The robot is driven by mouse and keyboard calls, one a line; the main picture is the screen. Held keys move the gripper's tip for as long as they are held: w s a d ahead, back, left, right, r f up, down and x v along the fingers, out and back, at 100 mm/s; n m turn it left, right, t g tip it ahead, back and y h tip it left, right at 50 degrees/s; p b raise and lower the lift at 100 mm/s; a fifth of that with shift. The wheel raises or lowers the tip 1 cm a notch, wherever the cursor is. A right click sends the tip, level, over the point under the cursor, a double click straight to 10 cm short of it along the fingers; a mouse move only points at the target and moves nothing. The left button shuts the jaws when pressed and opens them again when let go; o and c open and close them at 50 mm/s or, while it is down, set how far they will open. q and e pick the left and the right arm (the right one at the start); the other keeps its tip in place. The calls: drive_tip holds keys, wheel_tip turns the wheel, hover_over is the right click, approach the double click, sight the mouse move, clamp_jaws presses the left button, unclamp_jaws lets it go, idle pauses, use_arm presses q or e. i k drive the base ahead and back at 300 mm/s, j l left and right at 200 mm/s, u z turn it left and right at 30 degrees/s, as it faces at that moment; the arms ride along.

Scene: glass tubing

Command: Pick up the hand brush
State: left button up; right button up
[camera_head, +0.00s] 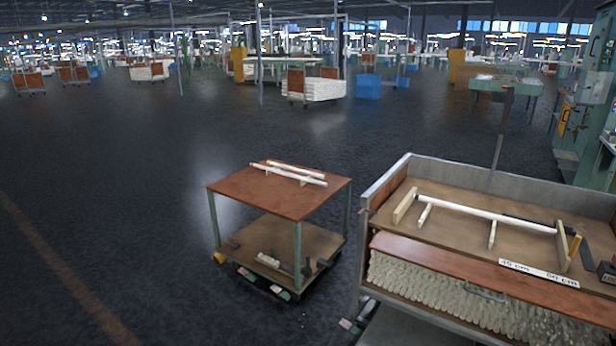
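I cannot pick out the hand brush with certainty. A small pale object (268,260) lies on the lower shelf of a brown-topped trolley (240,190), with small dark items beside it; these are too small to identify. A long dark object (525,222) lies behind the white tube on the grey-walled cart at the right; I cannot tell what it is. Neither of my grippers is in view.
Two white tubes (296,174) lie on the trolley's top. The grey-walled cart (480,172) holds a long white tube (480,212) across wooden supports, above a pale stacked load (450,295). Open dark floor (120,200) lies left; a green cabinet (590,120) stands far right.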

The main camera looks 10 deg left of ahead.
sight(232, 243)
drive_tip(key=i+j, duration=0.85)
drive_tip(key=i+j+z, duration=0.1)
drive_tip(key=i+j, duration=0.75)
